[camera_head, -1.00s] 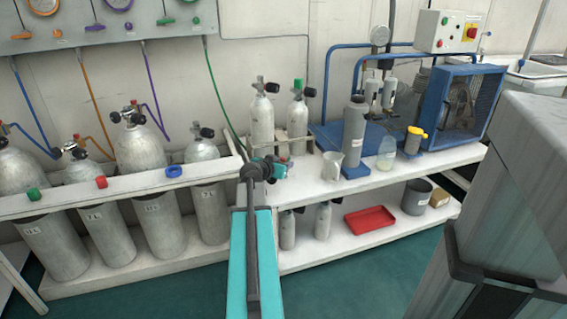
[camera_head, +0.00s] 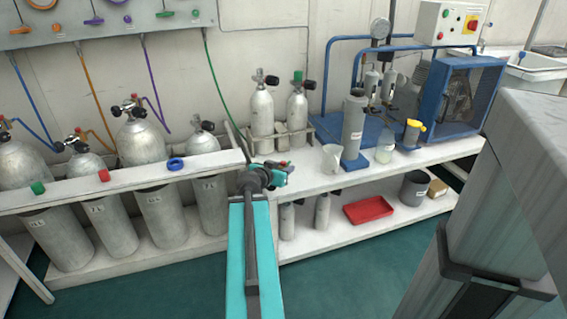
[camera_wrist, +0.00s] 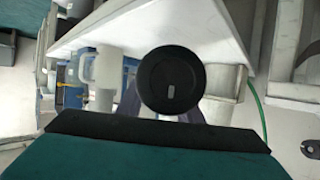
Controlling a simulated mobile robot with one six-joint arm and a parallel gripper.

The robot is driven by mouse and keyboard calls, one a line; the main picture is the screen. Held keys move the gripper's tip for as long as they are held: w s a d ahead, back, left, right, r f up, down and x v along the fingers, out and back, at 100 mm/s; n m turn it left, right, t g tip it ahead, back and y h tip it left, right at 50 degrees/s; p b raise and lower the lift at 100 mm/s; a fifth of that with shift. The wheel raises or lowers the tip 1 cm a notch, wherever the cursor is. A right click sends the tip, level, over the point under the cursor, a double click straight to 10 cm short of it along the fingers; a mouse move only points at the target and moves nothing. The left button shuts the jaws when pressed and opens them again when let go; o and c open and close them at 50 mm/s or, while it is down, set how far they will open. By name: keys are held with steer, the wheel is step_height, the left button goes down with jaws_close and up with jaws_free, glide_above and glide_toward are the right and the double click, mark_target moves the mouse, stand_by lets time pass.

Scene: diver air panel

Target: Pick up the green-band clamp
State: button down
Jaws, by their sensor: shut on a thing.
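My gripper (camera_head: 279,174) is in front of the left end of the white bench, partly hidden by my own arm in the head view. It is shut on a small dark thing with a round black end (camera_wrist: 170,80), which I take to be the green-band clamp. In the wrist view this round end faces the camera, with a small grey mark on it, between the fingers. The thing appears held clear of the bench top. Its green band cannot be made out.
The white bench (camera_head: 400,161) carries two grey cylinders (camera_head: 262,110), a white jug (camera_head: 331,158) and a blue compressor (camera_head: 460,100). A red tray (camera_head: 368,209) lies on its lower shelf. A cylinder rack (camera_head: 130,185) stands left. A green hose (camera_head: 218,92) hangs behind my gripper.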

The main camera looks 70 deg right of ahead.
steer(key=shift+s+a+r+p, duration=0.2)
steer(key=shift+a+r+p, duration=0.1)
steer(key=shift+p, duration=2.15)
steer(key=p, duration=0.3)
steer(key=a+p, duration=0.1)
steer(key=p, duration=0.2)
steer(key=shift+s+a, duration=0.2)
steer(key=shift+a, duration=0.05)
steer(key=a+p, duration=0.1)
steer(key=p, duration=0.2)
steer(key=shift+s+a+p, duration=0.15)
steer(key=shift+s+p, duration=0.05)
steer(key=shift+p, duration=0.15)
steer(key=shift+s+a+f+p, duration=0.15)
steer(key=shift+a+p, duration=0.3)
steer(key=shift+p, duration=0.6)
steer(key=shift+a, duration=0.1)
